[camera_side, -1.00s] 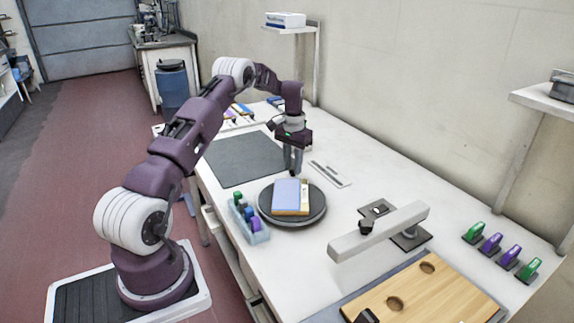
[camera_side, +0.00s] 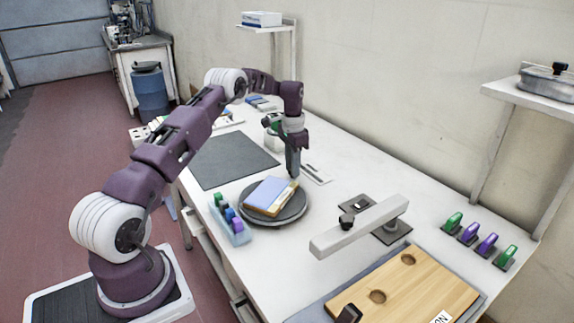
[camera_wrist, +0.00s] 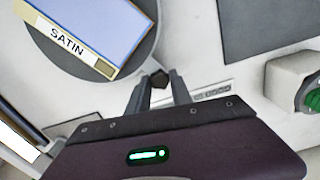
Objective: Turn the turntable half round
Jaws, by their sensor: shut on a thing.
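The turntable (camera_side: 292,213) is a dark grey disc on the white bench; part of it shows at upper left in the wrist view (camera_wrist: 137,60). A blue and tan box (camera_side: 270,195) lies on it, turned at an angle, with the label SATIN readable in the wrist view (camera_wrist: 85,28). My gripper (camera_side: 293,174) points down at the turntable's far right rim. The peg is mostly hidden by the fingers in the side view.
A pale blue rack of coloured items (camera_side: 233,230) stands close to the turntable's left front. A grey bar on a stand (camera_side: 355,230) is at its right, with a wooden board (camera_side: 405,290) in front. A dark mat (camera_side: 230,160) lies behind it.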

